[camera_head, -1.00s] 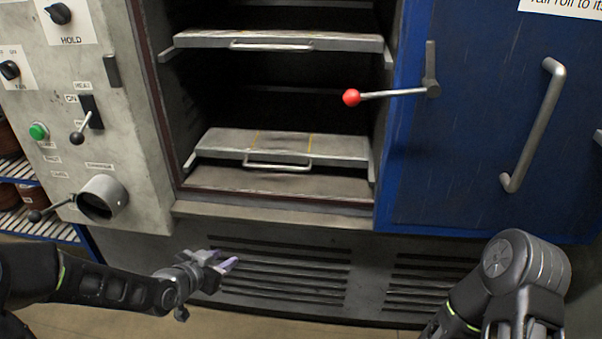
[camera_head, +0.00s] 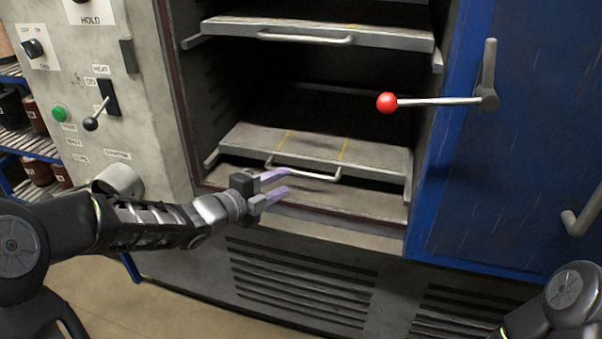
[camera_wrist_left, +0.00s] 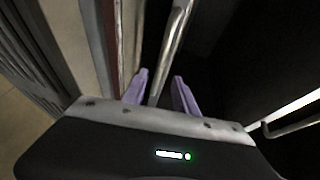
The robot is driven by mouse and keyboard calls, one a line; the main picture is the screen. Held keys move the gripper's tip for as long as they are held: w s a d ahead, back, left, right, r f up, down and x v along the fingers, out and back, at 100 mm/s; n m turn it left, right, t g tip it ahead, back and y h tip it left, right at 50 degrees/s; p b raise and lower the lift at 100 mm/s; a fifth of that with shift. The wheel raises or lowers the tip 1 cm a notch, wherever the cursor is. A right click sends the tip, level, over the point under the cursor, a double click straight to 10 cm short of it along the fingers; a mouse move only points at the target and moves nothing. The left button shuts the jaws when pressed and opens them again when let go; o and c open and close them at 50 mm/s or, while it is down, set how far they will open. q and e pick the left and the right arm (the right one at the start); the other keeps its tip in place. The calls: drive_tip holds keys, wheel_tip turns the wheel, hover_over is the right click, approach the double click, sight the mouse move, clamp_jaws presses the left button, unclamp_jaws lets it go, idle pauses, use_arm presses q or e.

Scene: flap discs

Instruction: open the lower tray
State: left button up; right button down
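The lower tray (camera_head: 312,148) is a grey metal shelf with yellow stripes, inside the open oven cabinet. Its bar handle (camera_head: 325,177) runs along its front edge. My left gripper (camera_head: 281,184) is open at the left part of this handle, its purple fingers pointing right. In the left wrist view, the handle bar (camera_wrist_left: 172,45) reaches down between the two spread fingers (camera_wrist_left: 160,92), with no clear grip on it. The tray still sits inside the cabinet. My right gripper is out of view; only part of my right arm shows at the lower right.
The upper tray (camera_head: 330,31) with its own handle is above. The blue door (camera_head: 530,130) stands open at the right, with a red-knobbed lever (camera_head: 387,103) reaching across the opening. A control panel (camera_head: 75,110) with switches is at the left. Vents (camera_head: 300,285) lie below.

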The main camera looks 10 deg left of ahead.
sight(298, 174)
use_arm(q)
drive_tip(key=shift+w, duration=0.1)
drive_tip(key=b+x, duration=0.1)
drive_tip(key=x, duration=0.6)
drive_tip(key=shift+w+d, duration=0.15)
drive_tip(key=shift+w, duration=0.15)
clamp_jaws()
drive_tip(key=shift+f, duration=0.1)
idle(1.1)
